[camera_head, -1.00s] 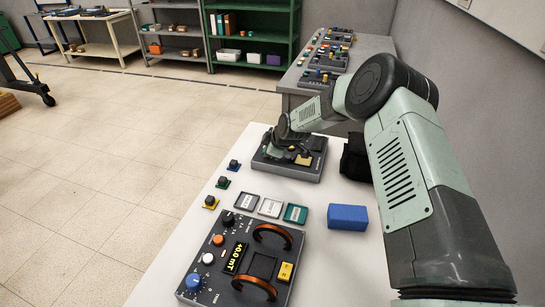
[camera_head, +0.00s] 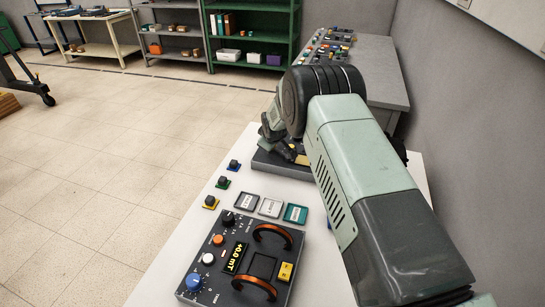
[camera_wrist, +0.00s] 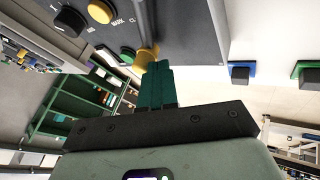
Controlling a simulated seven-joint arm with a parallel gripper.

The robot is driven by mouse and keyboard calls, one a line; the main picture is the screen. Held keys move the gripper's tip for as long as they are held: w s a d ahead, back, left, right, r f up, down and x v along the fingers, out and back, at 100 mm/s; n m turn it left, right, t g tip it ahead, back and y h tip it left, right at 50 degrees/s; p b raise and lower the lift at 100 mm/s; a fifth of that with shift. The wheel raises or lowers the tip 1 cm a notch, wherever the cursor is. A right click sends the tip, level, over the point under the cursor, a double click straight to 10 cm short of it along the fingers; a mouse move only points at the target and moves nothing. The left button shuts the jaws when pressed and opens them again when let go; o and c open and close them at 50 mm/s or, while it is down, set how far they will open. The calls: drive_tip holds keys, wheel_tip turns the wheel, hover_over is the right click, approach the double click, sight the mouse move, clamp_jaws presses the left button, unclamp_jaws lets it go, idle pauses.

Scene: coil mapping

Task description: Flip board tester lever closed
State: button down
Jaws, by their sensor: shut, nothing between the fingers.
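The board tester, a dark grey box (camera_head: 270,165), stands at the far end of the white table in the head view. My arm hides much of it. In the wrist view its dark panel (camera_wrist: 190,35) fills the top, with a black knob (camera_wrist: 69,21) and a round yellow button (camera_wrist: 100,11). My gripper (camera_wrist: 158,64) has its teal fingers together and empty, at the panel's edge. A yellow rounded part (camera_wrist: 146,55) lies right by the fingertips; I cannot tell whether they touch, or whether it is the lever.
A coil device (camera_head: 240,260) with orange coils stands on the near table. Three framed tiles (camera_head: 270,207) lie between it and the tester. Small blue (camera_head: 234,166), green (camera_head: 222,183) and yellow (camera_head: 210,202) knob pieces line the left edge. A grey bench (camera_head: 380,75) stands behind.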

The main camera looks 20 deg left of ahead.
idle(0.5)
drive_tip(key=shift+s, duration=0.3)
drive_tip(key=s, duration=0.2)
drive_tip(key=s+a, duration=0.1)
drive_tip(key=shift+s+r, duration=0.35)
drive_tip(key=v, duration=0.9)
drive_tip(key=shift+s+r, duration=0.1)
